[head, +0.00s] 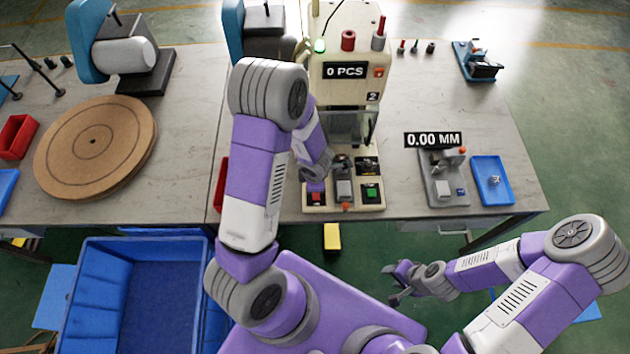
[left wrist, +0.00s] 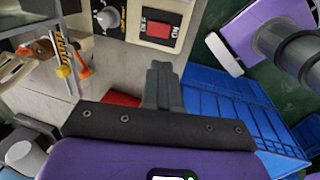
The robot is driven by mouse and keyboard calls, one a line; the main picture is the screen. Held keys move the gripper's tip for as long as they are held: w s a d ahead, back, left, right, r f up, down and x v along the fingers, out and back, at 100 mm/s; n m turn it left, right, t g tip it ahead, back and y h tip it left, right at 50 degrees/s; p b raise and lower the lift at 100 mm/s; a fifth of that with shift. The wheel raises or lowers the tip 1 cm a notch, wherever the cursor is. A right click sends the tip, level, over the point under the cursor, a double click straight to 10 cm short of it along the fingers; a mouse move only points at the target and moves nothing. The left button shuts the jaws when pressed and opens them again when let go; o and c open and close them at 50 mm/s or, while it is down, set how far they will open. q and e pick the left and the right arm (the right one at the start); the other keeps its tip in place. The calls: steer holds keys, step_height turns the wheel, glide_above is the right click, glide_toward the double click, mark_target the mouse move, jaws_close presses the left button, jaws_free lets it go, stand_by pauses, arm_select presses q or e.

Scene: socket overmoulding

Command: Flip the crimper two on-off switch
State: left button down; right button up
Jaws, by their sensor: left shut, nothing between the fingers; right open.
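Crimper two (head: 343,95) is the cream machine with the "2" label and the "0 PCS" display. Its on-off switch (left wrist: 158,31) shows in the left wrist view as a red rocker on a cream panel, with OFF on its left and ON on its right. I cannot tell which side is pressed. My left gripper (left wrist: 159,68) is shut and empty, its tips just below the switch in that view and apparently apart from it. My right gripper (head: 398,284) is open and empty, in front of the table.
A measuring device (head: 443,180) marked "0.00 MM" and a blue tray (head: 492,181) stand to the right. A large blue bin (head: 84,300) is at the lower left, and a round wooden disc (head: 62,150) lies on the left table.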

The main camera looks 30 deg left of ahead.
arm_select(q)
steer(key=s+d+f+m+h+b, duration=0.1)
steer(key=s+d+f+m+b, duration=0.3)
steer(key=f+m, duration=0.3)
steer(key=s+d+f+m+g+h+b, duration=0.1)
steer(key=s+d+f+m+h+b, duration=0.1)
steer(key=s+d+f+m+b, duration=0.2)
steer(key=s+d+f+m+h+b, duration=0.2)
steer(key=s+d+f+m+b, duration=0.2)
steer(key=f+m, duration=0.6)
steer(key=d+f+b, duration=0.1)
steer(key=b, duration=0.1)
steer(key=shift+d+m+b, duration=0.3)
steer(key=shift+d+b, duration=0.05)
steer(key=shift+d, duration=0.05)
steer(key=shift+a, duration=0.1)
